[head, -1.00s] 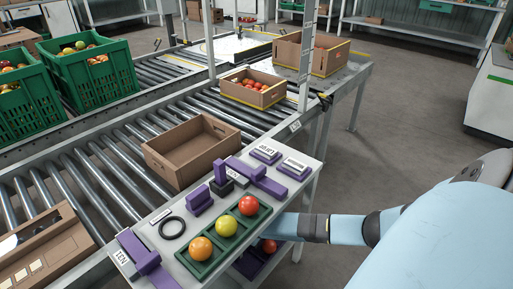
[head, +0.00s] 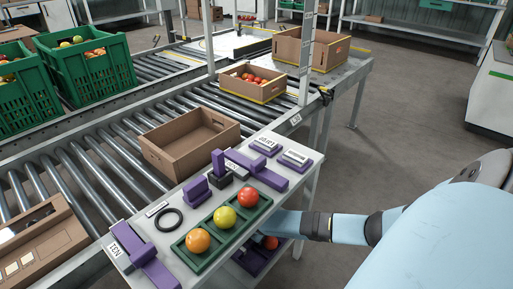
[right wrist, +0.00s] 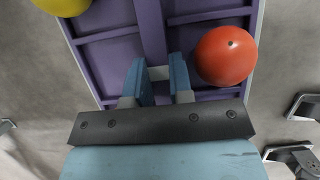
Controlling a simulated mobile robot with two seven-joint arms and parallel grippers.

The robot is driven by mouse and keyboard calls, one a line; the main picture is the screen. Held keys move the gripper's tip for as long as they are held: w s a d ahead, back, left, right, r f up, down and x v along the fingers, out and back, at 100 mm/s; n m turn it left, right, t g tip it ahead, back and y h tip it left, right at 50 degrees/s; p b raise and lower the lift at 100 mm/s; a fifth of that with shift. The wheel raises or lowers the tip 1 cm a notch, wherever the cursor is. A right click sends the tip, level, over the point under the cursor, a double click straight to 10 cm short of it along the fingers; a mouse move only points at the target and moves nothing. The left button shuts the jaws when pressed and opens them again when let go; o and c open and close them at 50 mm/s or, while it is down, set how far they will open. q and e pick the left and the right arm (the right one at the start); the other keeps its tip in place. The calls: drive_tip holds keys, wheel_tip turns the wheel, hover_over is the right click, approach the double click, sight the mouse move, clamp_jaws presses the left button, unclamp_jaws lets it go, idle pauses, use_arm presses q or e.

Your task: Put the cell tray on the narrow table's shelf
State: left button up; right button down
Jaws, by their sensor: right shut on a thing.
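The cell tray is purple with dividers (right wrist: 108,65) and lies under the tabletop at shelf height. In the head view only its near part (head: 247,263) shows below the narrow table (head: 310,180). It holds a red tomato (right wrist: 225,56) and a yellow one (right wrist: 62,5). My right gripper (right wrist: 158,75) is shut on the tray's middle divider. In the head view the tabletop hides this gripper. White strips, apparently shelf edges, show beside the tray in the right wrist view; I cannot tell whether it rests on the shelf. My left gripper is not in view.
The tabletop carries a green tray (head: 195,262) with three tomatoes, purple fixtures (head: 255,172) and a black ring (head: 169,219). A roller conveyor behind bears a cardboard box (head: 165,158) and green crates (head: 92,78). The floor at right (head: 400,130) is clear.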

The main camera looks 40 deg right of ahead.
sight(237, 255)
drive_tip(key=c, duration=1)
unclamp_jaws()
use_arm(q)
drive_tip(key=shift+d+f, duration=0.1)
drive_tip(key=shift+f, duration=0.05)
